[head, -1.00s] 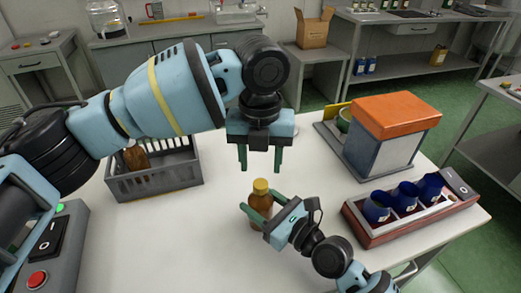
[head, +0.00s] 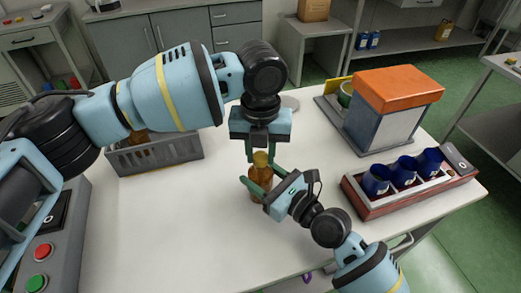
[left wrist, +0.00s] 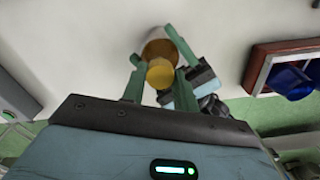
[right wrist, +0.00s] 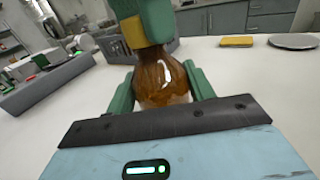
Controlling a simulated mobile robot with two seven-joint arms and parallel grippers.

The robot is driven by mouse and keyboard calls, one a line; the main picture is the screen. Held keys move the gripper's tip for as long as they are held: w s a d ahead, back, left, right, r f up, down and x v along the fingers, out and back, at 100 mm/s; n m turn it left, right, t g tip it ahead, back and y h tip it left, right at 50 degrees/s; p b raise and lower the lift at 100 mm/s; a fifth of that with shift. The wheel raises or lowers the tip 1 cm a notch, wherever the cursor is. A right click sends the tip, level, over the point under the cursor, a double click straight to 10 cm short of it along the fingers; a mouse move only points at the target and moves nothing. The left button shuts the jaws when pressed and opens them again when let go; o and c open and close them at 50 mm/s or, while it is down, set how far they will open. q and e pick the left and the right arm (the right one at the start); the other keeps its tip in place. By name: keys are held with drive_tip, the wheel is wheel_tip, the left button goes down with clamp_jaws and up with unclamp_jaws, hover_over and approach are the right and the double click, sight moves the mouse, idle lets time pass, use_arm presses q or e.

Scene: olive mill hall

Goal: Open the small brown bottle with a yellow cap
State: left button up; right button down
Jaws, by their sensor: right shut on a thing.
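The small brown bottle (head: 256,196) stands upright near the front middle of the white table. Its yellow cap (head: 261,158) is on top. My right gripper (head: 260,180) is shut on the bottle's body from the right; the right wrist view shows the brown glass (right wrist: 162,78) between its green fingers. My left gripper (head: 261,161) points down over the bottle, its open fingers on either side of the cap. In the left wrist view the cap (left wrist: 160,73) sits between these fingers, with a gap at the left one. In the right wrist view a left finger partly hides the cap (right wrist: 133,32).
A grey crate (head: 160,160) with a brown bottle stands at the left. A red rack (head: 410,200) with blue containers is at the right, behind it an orange-topped box (head: 385,110). A control box (head: 50,235) is at the front left. The table's middle left is clear.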

use_arm(q)
drive_tip(key=c, duration=0.4)
drive_tip(key=n, duration=0.4)
drive_tip(key=shift+n, duration=0.4)
drive_tip(key=n, duration=2.1)
drive_tip(key=shift+r+n, duration=0.1)
drive_tip(key=shift+n, duration=0.2)
drive_tip(key=n, duration=0.4)
drive_tip(key=shift+n, duration=0.4)
drive_tip(key=n, duration=0.5)
drive_tip(key=shift+r, duration=0.4)
drive_tip(key=shift+r, duration=0.5)
